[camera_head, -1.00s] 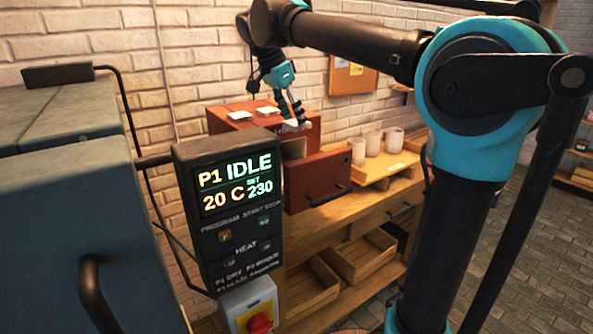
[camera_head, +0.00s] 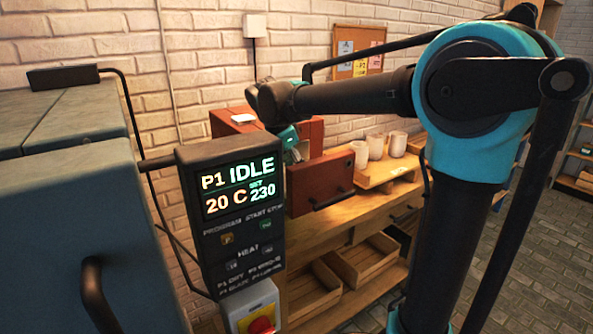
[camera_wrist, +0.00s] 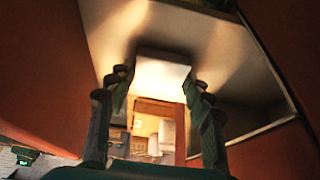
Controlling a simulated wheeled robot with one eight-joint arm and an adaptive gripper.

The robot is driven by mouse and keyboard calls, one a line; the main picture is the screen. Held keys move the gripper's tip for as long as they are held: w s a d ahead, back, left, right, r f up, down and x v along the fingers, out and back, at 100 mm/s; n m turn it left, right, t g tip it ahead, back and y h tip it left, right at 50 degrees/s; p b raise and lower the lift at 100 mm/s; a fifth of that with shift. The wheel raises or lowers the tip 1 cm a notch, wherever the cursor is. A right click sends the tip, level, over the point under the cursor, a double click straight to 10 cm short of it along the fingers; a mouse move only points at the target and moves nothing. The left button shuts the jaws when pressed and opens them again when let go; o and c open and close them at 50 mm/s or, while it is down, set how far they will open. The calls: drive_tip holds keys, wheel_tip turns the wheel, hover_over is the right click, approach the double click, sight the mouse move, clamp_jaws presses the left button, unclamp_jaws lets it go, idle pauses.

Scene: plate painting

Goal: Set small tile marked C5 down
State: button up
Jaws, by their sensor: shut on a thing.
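My gripper (camera_wrist: 160,84) is shut on a small white tile (camera_wrist: 163,70), held between its fingertips in the wrist view. No mark can be read on it. Beyond the tile are a pale, lit surface and red-brown walls; I cannot tell whether the tile touches that surface. In the head view my gripper (camera_head: 293,152) is low at the opening of a red-brown box (camera_head: 312,133) and partly hidden by my arm. The box's front door (camera_head: 322,184) stands open. The held tile is hidden in the head view.
Another pale tile (camera_head: 243,118) lies on top of the box. Several white cups (camera_head: 376,146) stand on a wooden tray (camera_head: 385,172) to the right. A control panel (camera_head: 238,190) reading IDLE and a blue-grey cabinet (camera_head: 75,215) fill the near left.

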drive_tip(key=shift+f, duration=0.15)
drive_tip(key=o, duration=0.9)
drive_tip(key=shift+o, duration=0.2)
drive_tip(key=v, duration=1.2)
drive_tip(key=shift+r, duration=0.25)
